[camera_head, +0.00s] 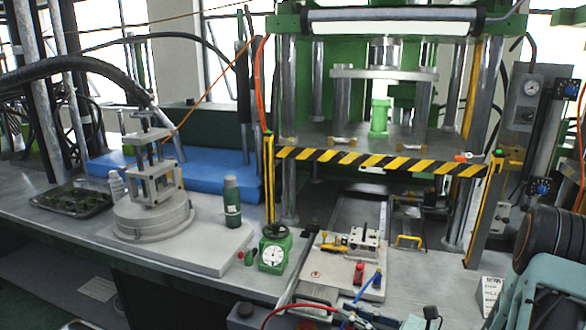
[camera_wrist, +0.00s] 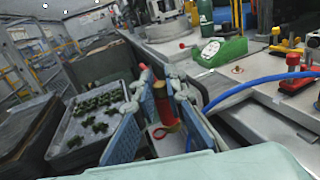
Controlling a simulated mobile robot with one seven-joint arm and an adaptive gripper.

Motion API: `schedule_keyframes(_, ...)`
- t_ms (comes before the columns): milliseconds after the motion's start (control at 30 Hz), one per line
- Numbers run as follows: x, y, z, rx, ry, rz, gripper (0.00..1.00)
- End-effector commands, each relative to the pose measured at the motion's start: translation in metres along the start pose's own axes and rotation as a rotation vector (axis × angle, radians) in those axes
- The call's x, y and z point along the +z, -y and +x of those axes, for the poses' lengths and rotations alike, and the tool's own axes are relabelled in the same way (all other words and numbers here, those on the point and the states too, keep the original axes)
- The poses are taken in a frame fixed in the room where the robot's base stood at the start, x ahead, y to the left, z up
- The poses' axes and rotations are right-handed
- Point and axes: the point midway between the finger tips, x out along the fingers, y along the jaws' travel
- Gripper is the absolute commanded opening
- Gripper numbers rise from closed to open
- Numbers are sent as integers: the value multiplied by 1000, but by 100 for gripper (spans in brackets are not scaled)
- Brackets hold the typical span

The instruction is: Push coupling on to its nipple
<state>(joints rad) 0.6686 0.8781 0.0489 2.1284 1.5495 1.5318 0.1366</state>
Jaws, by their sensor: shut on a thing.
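In the wrist view my gripper (camera_wrist: 160,88) has its two blue-padded fingers on either side of a slim red coupling (camera_wrist: 161,104) with a brass-coloured end. A red ring-like part shows just below it. A red fitting (camera_wrist: 297,82) stands on the light plate at the right of the wrist view, apart from my gripper; it also shows in the head view (camera_head: 359,271). A blue fitting (camera_head: 377,279) with a blue hose (camera_wrist: 250,84) is beside it. I cannot make out a nipple end clearly. My gripper is not clear in the head view.
The blue hose crosses close to my right finger. A green dial gauge (camera_wrist: 222,50) stands on the bench, also in the head view (camera_head: 273,252). A tray (camera_wrist: 75,150) of green pieces lies left of my gripper. The press has a striped bar (camera_head: 380,160).

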Motion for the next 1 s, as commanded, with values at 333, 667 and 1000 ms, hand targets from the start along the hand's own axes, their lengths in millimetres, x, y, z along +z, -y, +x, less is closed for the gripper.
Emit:
schedule_keyframes(333,36,-1,0,0,0,0,0)
schedule_keyframes(667,37,-2,2,-19,2,1,0)
schedule_keyframes(1000,41,-2,6,-338,11,10,0)
